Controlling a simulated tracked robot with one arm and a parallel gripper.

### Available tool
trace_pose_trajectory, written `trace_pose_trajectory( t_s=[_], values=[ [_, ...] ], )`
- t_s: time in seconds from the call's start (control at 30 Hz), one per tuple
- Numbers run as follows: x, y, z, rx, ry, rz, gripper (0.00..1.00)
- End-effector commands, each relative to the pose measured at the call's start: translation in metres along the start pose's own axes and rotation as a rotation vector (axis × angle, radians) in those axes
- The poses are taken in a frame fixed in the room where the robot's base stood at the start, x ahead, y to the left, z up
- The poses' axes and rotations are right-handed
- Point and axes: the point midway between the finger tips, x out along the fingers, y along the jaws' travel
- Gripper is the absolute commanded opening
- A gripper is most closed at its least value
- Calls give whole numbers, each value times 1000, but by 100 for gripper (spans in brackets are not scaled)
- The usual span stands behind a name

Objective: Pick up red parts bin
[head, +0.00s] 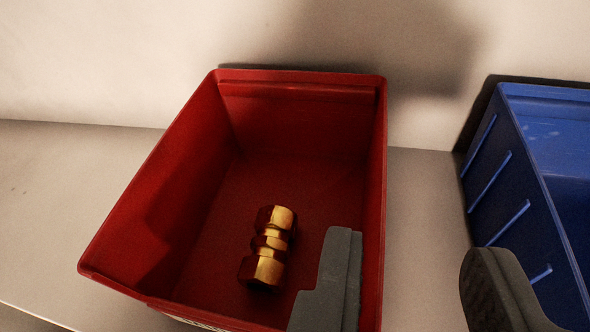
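The red parts bin (185,190) stands upright on a grey shelf in the middle of the head view, its front edge partly cut off by the picture's bottom. A brass fitting (270,243) lies inside on its floor. My gripper (413,248) is open at the lower right, with the bin's right wall between its fingers. The left finger shows over the bin's interior, close to that wall. The right finger is outside the bin, with a clear gap to the wall. How far the fingers reach down beside the wall is hard to tell.
A blue bin (520,190) stands to the right, with a strip of bare grey shelf (425,190) between the bins. The right finger overlaps the blue bin's near side in the picture. A pale wall (100,60) rises behind. The shelf is clear to the left.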

Motion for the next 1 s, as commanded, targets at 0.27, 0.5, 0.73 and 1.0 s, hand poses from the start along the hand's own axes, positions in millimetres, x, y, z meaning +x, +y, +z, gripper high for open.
trace_pose_trajectory(
  t_s=[0.27, 0.5, 0.73, 1.0],
  values=[
    [26, -1, -1, 0, 1, 1, 29],
    [50, -6, -2, 0, -1, 1, 29],
    [74, -8, -3, -1, 2, -1, 29],
    [76, -9, -2, -1, 2, -1, 18]
  ],
)
